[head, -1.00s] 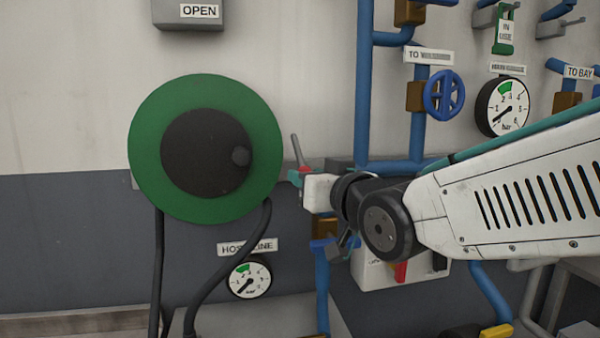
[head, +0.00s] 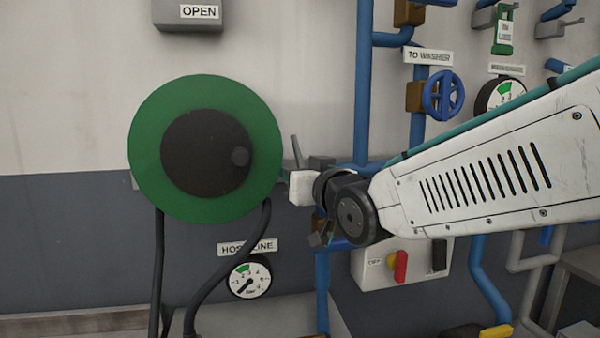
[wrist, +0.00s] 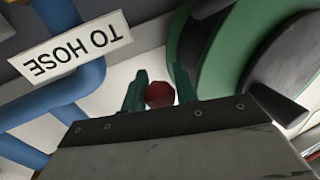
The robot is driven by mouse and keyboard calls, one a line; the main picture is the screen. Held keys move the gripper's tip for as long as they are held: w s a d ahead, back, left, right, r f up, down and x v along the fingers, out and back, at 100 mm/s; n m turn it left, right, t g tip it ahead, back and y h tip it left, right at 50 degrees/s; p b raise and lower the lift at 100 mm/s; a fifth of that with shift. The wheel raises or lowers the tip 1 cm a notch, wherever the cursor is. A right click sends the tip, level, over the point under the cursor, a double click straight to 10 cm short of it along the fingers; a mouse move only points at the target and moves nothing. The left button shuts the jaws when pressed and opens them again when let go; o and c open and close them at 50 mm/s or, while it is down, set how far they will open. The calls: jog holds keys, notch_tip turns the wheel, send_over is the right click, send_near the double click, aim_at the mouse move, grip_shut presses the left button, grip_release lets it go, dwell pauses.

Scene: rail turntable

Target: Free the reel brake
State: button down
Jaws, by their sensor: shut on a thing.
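The reel is a green disc (head: 145,150) with a dark hub (head: 200,155), on the wall at the left in the head view. A thin grey lever (head: 297,150) stands nearly upright just right of it. My gripper (head: 284,176) is at the reel's right edge, and its fingertips are mostly hidden there. In the wrist view my gripper (wrist: 158,84) has its teal fingers on either side of a red knob (wrist: 160,95) and is shut on it. Whether the knob belongs to the grey lever cannot be told. The reel also shows in the wrist view (wrist: 240,45).
Blue pipes (head: 364,90) with a blue handwheel (head: 444,94) run behind my arm. A box with a red switch handle (head: 401,266) is below it. The hose-line gauge (head: 250,278) and dark hoses (head: 158,270) are under the reel. The wall left of the reel is clear.

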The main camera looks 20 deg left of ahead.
jog(key=c, duration=1.4)
grip_release()
jog(key=shift+w+f, duration=0.1)
jog(key=shift+f, duration=0.05)
jog(key=v, duration=0.7)
jog(key=shift+s+d, duration=0.25)
jog(key=shift+d, duration=0.05)
